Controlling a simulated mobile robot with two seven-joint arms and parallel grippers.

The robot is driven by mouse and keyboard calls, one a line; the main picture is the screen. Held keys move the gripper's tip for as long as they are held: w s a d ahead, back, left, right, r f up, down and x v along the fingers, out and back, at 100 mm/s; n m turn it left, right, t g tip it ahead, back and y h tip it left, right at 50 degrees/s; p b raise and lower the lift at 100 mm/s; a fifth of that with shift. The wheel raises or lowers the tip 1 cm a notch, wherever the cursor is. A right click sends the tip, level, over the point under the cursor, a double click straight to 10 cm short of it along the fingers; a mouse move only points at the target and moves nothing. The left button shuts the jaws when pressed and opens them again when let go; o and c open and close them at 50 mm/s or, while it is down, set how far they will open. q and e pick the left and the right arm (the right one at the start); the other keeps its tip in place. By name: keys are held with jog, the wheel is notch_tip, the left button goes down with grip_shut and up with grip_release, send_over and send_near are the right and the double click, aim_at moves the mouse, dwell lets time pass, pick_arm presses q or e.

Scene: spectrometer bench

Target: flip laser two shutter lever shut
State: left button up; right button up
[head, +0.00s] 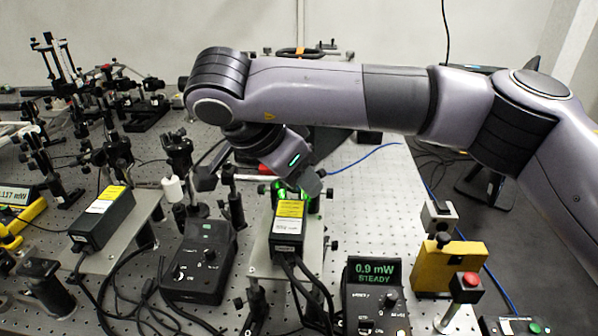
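My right arm comes in from the right and bends down there, with the gripper just beyond the laser head. The shutter lever cannot be made out; the gripper and wrist cover that area. The finger gap is not clear. A power meter (373,272) in front reads 0.9 mW, STEADY. My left gripper is out of view.
Another labelled laser head (102,218) sits on a plate at left. A black control box (200,262) stands between the two. A yellow block (449,266) and a red button (470,280) stand at right. Optical mounts crowd the back left. Cables run along the front.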

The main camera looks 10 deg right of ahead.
jog(key=shift+r, duration=0.15)
jog(key=v, duration=0.7)
dwell(0.3)
jog(key=shift+a, duration=0.15)
